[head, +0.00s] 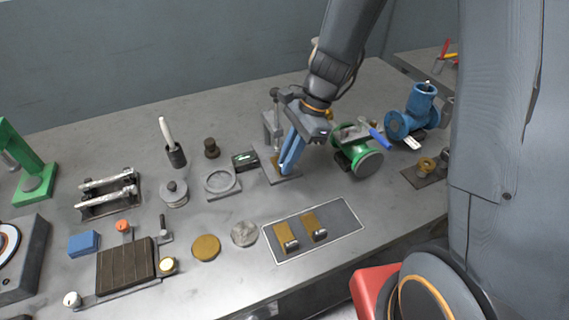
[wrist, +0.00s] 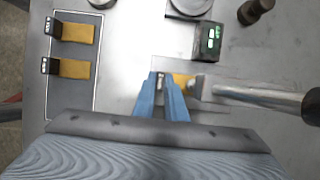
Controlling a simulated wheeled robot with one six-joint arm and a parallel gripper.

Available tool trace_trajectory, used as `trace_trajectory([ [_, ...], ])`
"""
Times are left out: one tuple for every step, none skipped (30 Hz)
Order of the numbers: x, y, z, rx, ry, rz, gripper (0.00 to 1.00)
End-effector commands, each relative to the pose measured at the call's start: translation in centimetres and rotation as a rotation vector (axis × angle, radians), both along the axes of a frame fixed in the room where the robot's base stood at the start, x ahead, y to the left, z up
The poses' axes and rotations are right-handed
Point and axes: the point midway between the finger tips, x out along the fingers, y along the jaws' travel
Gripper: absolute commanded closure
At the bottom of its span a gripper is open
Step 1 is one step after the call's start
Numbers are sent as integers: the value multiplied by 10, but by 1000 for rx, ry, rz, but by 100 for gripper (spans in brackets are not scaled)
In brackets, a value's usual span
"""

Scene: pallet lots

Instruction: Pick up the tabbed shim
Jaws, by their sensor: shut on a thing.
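A brass-coloured tabbed shim (wrist: 183,80) lies at the measuring stand (head: 270,130), with its plate beside the tip of a metal spindle (wrist: 255,97) in the wrist view. My gripper (head: 286,168) reaches down at the stand's base, and its blue fingers (wrist: 163,80) are shut on the small upright tab of this shim. In the head view the fingers mostly hide the shim. Two more brass tabbed shims (head: 287,238) (head: 315,227) lie side by side on a grey tray (head: 343,218) near the front edge; they also show in the wrist view (wrist: 76,33).
A small black display box (head: 245,161) and a ring-shaped fixture (head: 221,182) stand left of the stand. A green valve body (head: 357,158) and a blue one (head: 412,112) stand close on the right. Bare bench lies between the stand and the tray.

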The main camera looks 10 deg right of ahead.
Motion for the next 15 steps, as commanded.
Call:
trace_trajectory([
  [0,0,0,0,0,0,100],
  [0,0,1,0,0,0,100],
  [0,0,2,0,0,0,100],
  [0,0,2,0,0,0,100],
  [0,0,3,0,0,0,100],
  [0,0,5,0,0,0,100],
  [0,0,6,0,0,0,100],
  [0,0,8,0,0,0,100],
  [0,0,10,0,0,0,100],
  [0,0,12,0,0,0,100],
  [-1,0,14,0,0,0,100],
  [-1,0,17,0,0,0,100],
  [-1,0,20,1,0,0,100],
  [-1,0,22,1,0,0,100],
  [-1,0,26,1,0,0,100],
])
